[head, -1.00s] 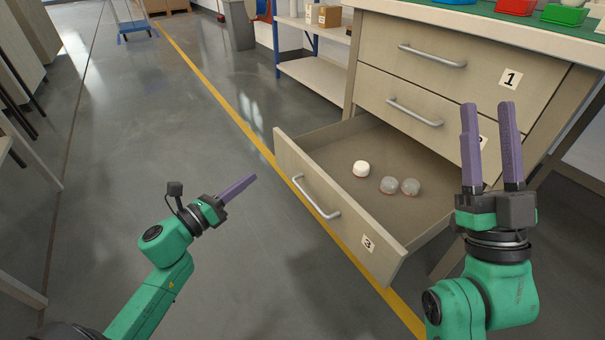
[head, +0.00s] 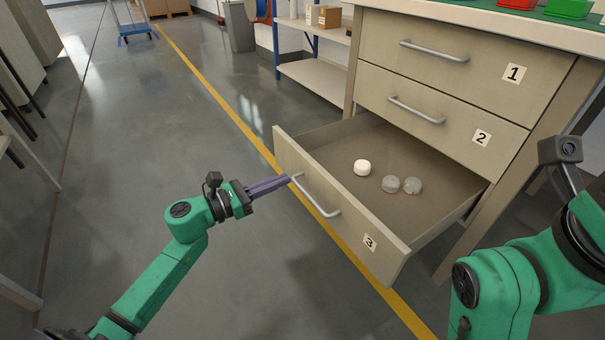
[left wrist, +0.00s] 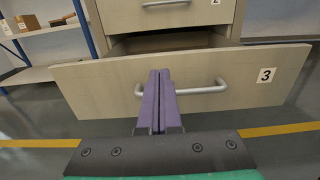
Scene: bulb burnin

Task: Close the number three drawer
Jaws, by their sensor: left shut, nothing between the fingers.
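The number three drawer (head: 350,222) is pulled out, with its label and a metal bar handle (head: 316,196) on its front. Three small round objects lie inside it, one white (head: 362,168) and two grey (head: 391,184). My left gripper (head: 288,180) is shut and empty, its purple fingertips at the drawer front by the far end of the handle. In the left wrist view the fingers (left wrist: 161,78) point at the drawer front (left wrist: 100,85) and overlap the handle; I cannot tell whether they touch it. My right arm shows at the right, but its fingers are out of frame.
Drawers one (head: 435,50) and two (head: 450,115) above are shut. A green worktop with bins (head: 565,9) is on top. A shelf with boxes (head: 329,16) stands behind. The floor left of the drawer is clear.

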